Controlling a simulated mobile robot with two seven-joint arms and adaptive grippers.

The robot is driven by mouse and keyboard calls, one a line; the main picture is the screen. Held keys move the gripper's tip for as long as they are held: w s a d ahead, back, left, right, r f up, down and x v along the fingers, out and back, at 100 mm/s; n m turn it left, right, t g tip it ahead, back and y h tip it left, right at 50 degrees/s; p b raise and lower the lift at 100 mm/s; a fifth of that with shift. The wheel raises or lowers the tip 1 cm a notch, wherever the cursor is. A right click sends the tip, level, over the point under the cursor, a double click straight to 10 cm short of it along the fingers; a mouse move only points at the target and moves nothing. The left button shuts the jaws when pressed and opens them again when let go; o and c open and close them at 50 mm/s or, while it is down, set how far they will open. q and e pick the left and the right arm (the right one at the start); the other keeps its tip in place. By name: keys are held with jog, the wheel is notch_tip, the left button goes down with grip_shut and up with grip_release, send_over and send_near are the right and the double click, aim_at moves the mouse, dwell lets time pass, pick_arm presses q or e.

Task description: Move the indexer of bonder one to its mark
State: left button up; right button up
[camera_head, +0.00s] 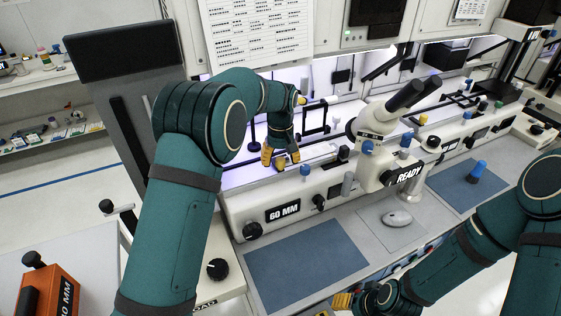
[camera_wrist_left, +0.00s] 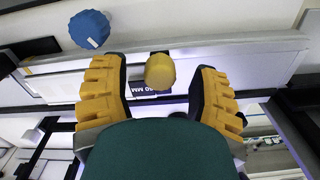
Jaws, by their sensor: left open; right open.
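Bonder one's body (camera_head: 240,205) is a long pale machine with a "60 MM" label (camera_head: 283,211) on its front. My left gripper (camera_head: 281,158) is over its work area, fingers pointing down. In the left wrist view a yellow knob (camera_wrist_left: 160,71) lies between the open fingers of this gripper (camera_wrist_left: 160,88), apart from both. It appears to be the indexer's knob; a label partly hidden behind it ends in "MM". A blue knob (camera_wrist_left: 90,29) is outside the left finger; a blue knob (camera_head: 305,170) also shows in the head view. My right gripper (camera_head: 344,300) is low at the bottom edge, open.
A microscope (camera_head: 385,120) with a "READY" sign (camera_head: 410,172) stands right of my left gripper. An orange block (camera_head: 48,292) sits at lower left.

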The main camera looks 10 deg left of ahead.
pick_arm(q)
jog(key=shift+f, duration=0.5)
grip_shut()
jog(key=s+a, duration=0.3)
jog(key=a, duration=0.1)
jog(key=s+a+b, duration=0.1)
jog(key=s+a, duration=0.2)
jog(key=a, duration=0.1)
jog(key=s+a, duration=0.4)
jog(key=a, duration=0.1)
jog(key=shift+b, duration=0.3)
jog(key=shift+a, duration=0.1)
grip_release()
jog(key=shift+a, duration=0.15)
jog(key=shift+s, duration=0.1)
